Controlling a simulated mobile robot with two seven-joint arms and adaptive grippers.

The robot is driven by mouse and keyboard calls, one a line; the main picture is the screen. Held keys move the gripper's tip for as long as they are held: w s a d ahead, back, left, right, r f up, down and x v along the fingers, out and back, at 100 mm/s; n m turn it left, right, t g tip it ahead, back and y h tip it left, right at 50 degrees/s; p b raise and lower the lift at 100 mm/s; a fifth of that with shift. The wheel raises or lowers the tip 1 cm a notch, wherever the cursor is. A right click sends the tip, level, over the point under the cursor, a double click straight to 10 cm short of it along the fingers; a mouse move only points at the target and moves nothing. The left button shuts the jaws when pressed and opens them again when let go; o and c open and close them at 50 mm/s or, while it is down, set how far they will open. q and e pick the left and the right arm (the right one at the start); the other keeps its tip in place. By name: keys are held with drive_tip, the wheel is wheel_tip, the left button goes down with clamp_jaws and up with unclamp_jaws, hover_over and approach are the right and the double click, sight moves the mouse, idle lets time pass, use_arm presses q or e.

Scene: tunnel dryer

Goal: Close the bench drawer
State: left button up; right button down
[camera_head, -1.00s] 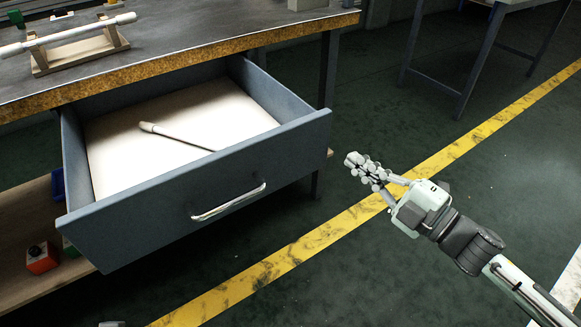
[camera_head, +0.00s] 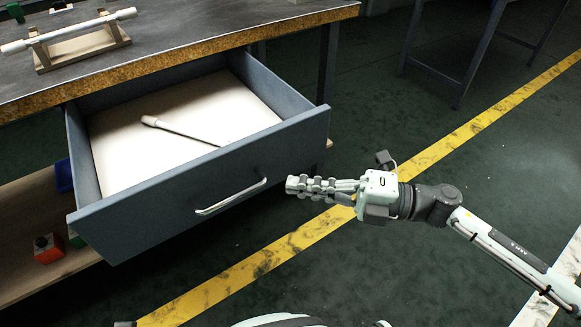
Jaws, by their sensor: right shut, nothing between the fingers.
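The bench drawer (camera_head: 150,228) is blue-grey and stands pulled out from under the bench. Its front carries a silver bar handle (camera_head: 231,197). A pale, brush-like stick (camera_head: 178,130) lies on the light drawer floor (camera_head: 120,165). My right gripper (camera_head: 290,185) is shut and empty. In the picture its fingertips are just right of the handle, in front of the drawer front's right part; they appear apart from it. My left gripper is not in view.
The bench top (camera_head: 190,40) bears a wooden stand (camera_head: 80,55) with a white rod (camera_head: 75,31). A lower shelf (camera_head: 25,215) holds an orange box (camera_head: 48,248). Another table (camera_head: 480,22) stands back right. The floor around the yellow line (camera_head: 470,130) is clear.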

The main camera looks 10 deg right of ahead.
sight(267, 169)
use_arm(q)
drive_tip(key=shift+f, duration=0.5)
use_arm(e)
drive_tip(key=shift+w+a, duration=0.3)
drive_tip(key=shift+w, duration=0.65)
drive_tip(key=shift+w+a, duration=0.3)
drive_tip(key=shift+w, duration=0.6)
